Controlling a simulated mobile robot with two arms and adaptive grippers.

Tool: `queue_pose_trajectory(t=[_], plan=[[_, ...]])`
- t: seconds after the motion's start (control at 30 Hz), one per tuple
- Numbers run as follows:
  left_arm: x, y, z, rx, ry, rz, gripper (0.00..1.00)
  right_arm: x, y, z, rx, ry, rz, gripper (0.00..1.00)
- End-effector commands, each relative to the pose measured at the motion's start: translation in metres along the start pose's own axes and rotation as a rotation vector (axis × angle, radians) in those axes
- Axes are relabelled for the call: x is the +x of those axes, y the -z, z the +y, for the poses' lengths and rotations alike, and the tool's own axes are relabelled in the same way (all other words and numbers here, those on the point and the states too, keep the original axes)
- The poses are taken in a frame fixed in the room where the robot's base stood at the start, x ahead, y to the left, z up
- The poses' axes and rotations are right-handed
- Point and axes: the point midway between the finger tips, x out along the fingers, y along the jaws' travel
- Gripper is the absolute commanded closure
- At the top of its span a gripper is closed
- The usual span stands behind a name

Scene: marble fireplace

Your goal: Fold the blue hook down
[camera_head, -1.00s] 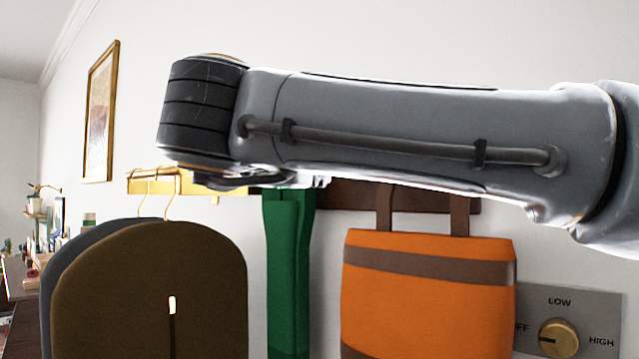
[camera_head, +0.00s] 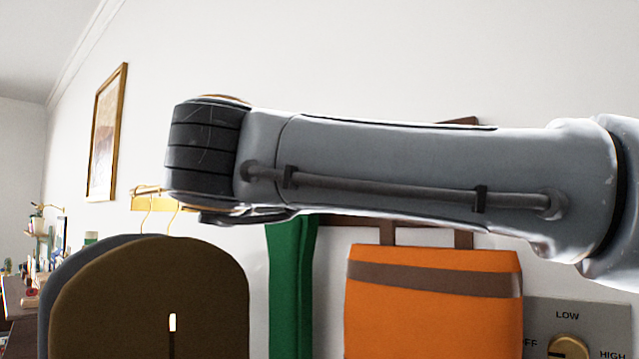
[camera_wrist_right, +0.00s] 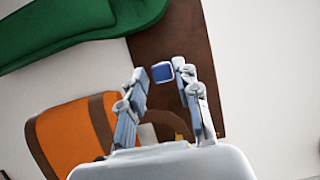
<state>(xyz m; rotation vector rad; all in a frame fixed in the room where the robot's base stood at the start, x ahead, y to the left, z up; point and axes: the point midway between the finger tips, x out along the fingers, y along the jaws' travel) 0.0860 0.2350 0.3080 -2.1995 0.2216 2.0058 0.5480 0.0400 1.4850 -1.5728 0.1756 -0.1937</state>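The blue hook (camera_wrist_right: 162,72) shows as a small blue block on the brown board (camera_wrist_right: 175,45) in the right wrist view. My right gripper (camera_wrist_right: 160,74) is open, with one finger on each side of the blue hook at the tips. The right finger is very near the hook, and I cannot tell whether it touches. In the head view my right arm covers the gripper, the blue hook and most of the brown board (camera_head: 345,219). My left gripper is in neither view.
A green item (camera_head: 291,285) and an orange bag (camera_head: 430,310) hang from the board. Brown and grey garments hang at left from a gold rail (camera_head: 150,203). A dial panel (camera_head: 610,318) is at lower right.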

Motion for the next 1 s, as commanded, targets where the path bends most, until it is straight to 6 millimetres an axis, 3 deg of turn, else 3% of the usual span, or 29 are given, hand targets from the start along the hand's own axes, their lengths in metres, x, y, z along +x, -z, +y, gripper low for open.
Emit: queue_pose_trajectory(t=[0.23, 0.5, 0.7, 1.0], plan=[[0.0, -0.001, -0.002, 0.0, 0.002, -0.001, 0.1, -0.018, 0.0, -0.002, 0.001, 0.003, -0.002, 0.68], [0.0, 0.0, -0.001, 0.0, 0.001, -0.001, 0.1, -0.076, -0.001, -0.001, -0.001, 0.003, -0.002, 0.68], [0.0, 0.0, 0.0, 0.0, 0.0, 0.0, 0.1, -0.108, -0.001, 0.0, 0.0, 0.001, -0.001, 0.68], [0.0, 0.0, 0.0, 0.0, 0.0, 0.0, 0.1, -0.12, -0.001, 0.001, -0.001, 0.0, 0.0, 0.68]])
